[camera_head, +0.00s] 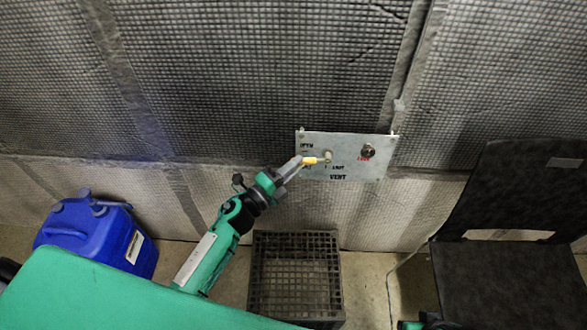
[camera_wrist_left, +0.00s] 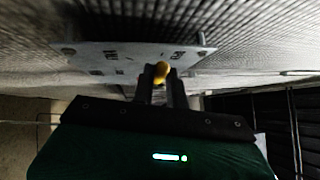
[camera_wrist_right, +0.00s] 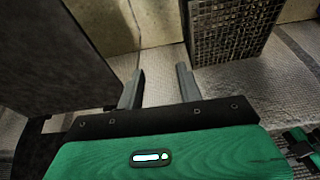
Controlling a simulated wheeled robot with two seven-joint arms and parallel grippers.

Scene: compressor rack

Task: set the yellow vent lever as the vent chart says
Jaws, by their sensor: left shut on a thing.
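The yellow vent lever (camera_head: 313,160) is on a grey metal panel (camera_head: 350,145) fixed to the quilted wall. It lies about level, its yellow handle pointing left from a pivot at the right. The panel has small black lettering, with OPEN at upper left and VENT at the bottom; other marks are too small to read. My left gripper (camera_head: 302,162) is shut on the lever's yellow handle. In the left wrist view the yellow handle (camera_wrist_left: 160,69) shows between the two fingers. My right gripper (camera_wrist_right: 158,88) is open and empty, low down and away from the panel. No vent chart can be made out.
A round knob (camera_head: 368,150) with red lettering beside it is on the panel's right side. A black crate (camera_head: 295,238) stands on the floor below. A blue jerrycan (camera_head: 85,230) is at the left, and a black chair (camera_head: 500,270) at the right.

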